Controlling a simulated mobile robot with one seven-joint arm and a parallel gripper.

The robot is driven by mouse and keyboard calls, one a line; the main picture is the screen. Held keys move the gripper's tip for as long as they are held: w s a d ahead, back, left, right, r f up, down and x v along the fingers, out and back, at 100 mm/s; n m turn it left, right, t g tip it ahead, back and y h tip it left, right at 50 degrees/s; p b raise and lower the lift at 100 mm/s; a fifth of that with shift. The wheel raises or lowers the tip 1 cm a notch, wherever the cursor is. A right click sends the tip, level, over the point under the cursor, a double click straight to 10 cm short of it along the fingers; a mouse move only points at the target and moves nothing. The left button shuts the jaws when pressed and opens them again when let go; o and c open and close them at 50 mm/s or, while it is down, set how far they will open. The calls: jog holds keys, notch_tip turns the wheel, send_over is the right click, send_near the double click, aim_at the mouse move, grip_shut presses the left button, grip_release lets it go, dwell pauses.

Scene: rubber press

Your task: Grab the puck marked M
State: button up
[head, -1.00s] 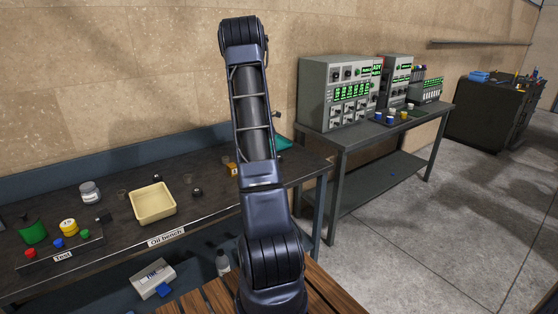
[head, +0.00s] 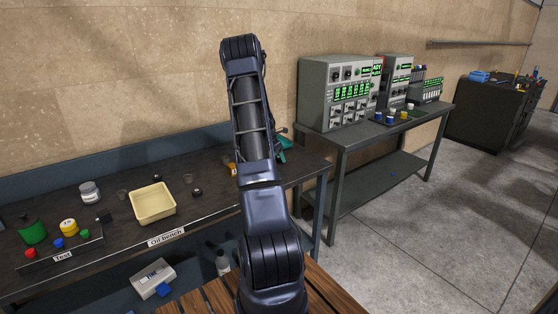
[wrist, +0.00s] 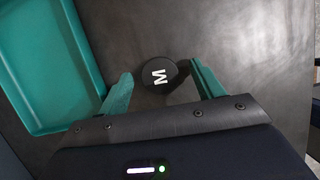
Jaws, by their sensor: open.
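The puck marked M (wrist: 157,75) is a small black disc with a white letter M. In the wrist view it lies on the dark bench top, just beyond and between the fingertips. My gripper (wrist: 157,80) is open, with one teal finger on each side, and nothing is held. In the head view my arm hides the puck.
A teal tray (wrist: 45,70) lies close to the left finger. In the head view the bench (head: 112,228) also holds a cream tray (head: 153,203), several small dark pucks, a jar (head: 90,191) and coloured items at the left. A table with grey instruments (head: 340,95) stands to the right.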

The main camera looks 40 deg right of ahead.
jog(key=c, duration=1.1)
